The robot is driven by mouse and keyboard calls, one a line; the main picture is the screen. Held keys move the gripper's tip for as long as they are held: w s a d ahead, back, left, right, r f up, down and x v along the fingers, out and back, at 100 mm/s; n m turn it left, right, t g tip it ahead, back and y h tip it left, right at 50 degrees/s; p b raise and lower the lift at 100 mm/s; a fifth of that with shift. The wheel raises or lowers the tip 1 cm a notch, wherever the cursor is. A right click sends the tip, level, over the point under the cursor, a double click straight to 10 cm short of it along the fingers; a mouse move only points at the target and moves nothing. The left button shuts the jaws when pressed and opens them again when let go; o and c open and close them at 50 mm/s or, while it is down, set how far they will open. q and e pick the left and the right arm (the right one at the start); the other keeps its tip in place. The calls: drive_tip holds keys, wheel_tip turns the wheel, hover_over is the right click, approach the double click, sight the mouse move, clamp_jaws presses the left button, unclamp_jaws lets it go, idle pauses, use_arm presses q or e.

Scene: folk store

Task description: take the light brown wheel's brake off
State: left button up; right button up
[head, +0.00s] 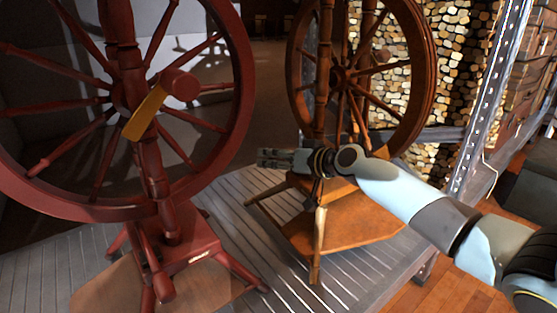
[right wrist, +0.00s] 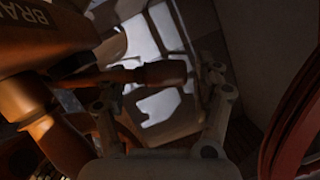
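The light brown spinning wheel (head: 424,60) stands right of centre in the head view, its orange-brown base (head: 345,232) on the grey planks. My right gripper (head: 268,158) is in front of its post, pointing left. In the right wrist view my right gripper (right wrist: 162,100) has its fingers spread apart. A brown turned lever (right wrist: 160,73) reaches from the left into the space between them, with no clear contact. A brown block (right wrist: 40,45) with the partly visible letters "BRA" is at the upper left there. In the head view my gripper and arm hide that area. My left gripper is out of view.
A dark red spinning wheel (head: 243,80) with a yellow-orange lever (head: 146,113) stands close on the left. A metal shelf post (head: 490,100) and stacked logs (head: 455,60) are behind on the right. Bare planks (head: 240,210) lie between the wheels.

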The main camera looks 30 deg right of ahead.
drive_tip(key=v, duration=1.2)
idle(0.6)
